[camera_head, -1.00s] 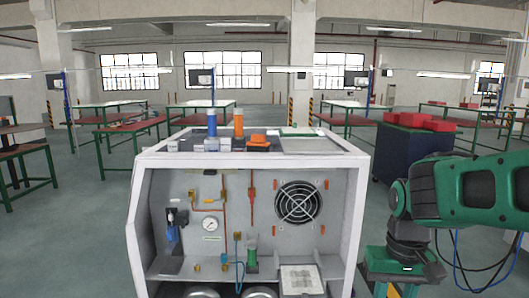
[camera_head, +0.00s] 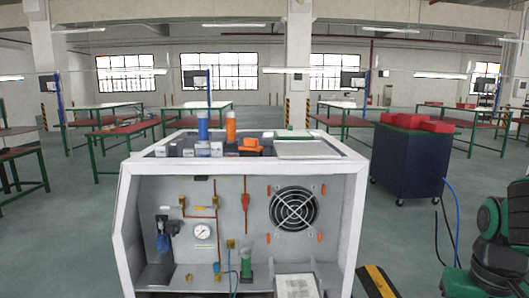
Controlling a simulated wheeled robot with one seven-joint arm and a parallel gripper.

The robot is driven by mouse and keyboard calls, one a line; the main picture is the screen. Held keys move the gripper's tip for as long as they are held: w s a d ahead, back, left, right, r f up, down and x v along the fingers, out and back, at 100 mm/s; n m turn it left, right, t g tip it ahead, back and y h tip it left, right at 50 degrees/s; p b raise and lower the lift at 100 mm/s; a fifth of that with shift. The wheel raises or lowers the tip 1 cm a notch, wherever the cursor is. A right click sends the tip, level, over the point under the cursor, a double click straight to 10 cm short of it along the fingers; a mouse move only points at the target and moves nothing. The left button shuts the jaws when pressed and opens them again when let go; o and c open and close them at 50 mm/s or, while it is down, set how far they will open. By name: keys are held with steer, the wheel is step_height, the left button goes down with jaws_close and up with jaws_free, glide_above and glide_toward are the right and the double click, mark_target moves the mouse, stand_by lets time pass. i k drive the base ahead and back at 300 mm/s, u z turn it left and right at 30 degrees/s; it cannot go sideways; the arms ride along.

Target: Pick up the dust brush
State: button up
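The white-framed gas generator (camera_head: 356,195) stands open-fronted at the centre. I cannot pick out the dust brush for certain. A green-topped piece (camera_head: 247,262) and a blue fitting (camera_head: 164,236) are inside. My green and black arm is at the lower right edge, right of the generator. My gripper's fingers are below the picture edge, so their state is hidden.
A dark wheeled cabinet (camera_head: 405,165) with red boxes (camera_head: 412,121) on top stands behind right. A yellow-black striped piece (camera_head: 376,281) is at the generator's right front corner. Green-framed benches (camera_head: 120,132) stand behind. Floor between the generator and cabinet is open.

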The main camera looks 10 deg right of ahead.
mark_target(250, 147)
steer(key=z, duration=0.05)
steer(key=i, duration=1)
steer(key=u, duration=0.05)
